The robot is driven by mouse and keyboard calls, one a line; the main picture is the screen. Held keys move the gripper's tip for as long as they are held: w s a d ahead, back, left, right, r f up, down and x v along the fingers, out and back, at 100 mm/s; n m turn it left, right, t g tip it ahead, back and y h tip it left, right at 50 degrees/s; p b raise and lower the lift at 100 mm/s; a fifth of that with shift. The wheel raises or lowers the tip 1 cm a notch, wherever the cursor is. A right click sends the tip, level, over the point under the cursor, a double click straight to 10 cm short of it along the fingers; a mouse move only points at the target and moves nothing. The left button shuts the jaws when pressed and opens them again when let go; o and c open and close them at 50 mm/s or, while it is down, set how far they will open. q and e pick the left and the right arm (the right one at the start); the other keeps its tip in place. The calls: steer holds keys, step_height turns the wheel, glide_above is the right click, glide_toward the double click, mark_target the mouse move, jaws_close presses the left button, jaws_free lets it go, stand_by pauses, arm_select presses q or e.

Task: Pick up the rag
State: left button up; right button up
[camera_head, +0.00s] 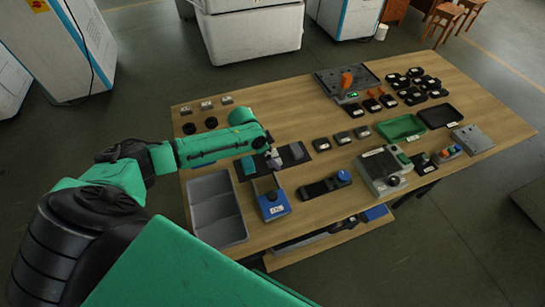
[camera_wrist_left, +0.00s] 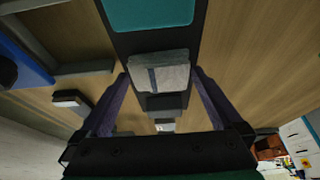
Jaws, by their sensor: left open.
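A light grey folded piece with a darker stripe, which looks like the rag (camera_wrist_left: 172,75), lies on a long black mat (camera_head: 281,168). My left gripper (camera_head: 273,161) is over the mat in the head view and partly hides what is under it. In the wrist view the left gripper (camera_wrist_left: 161,75) is open, with one finger on each side of the rag. I cannot tell whether the fingers touch it. A teal piece (camera_head: 248,166) lies on the same mat; it also shows in the wrist view (camera_wrist_left: 150,12). My right gripper is not in view.
A grey divided bin (camera_head: 207,185) and a blue box (camera_head: 273,206) stand at the front left of the wooden table. A dark grey block (camera_head: 297,150) lies on the mat's right part. A control box (camera_head: 380,170), trays and several small parts fill the right side.

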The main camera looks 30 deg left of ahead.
arm_select(q)
steer(key=c, duration=1.1)
steer(key=shift+r, duration=0.1)
step_height(320, 180, up, 20)
steer(key=shift+b, duration=0.75)
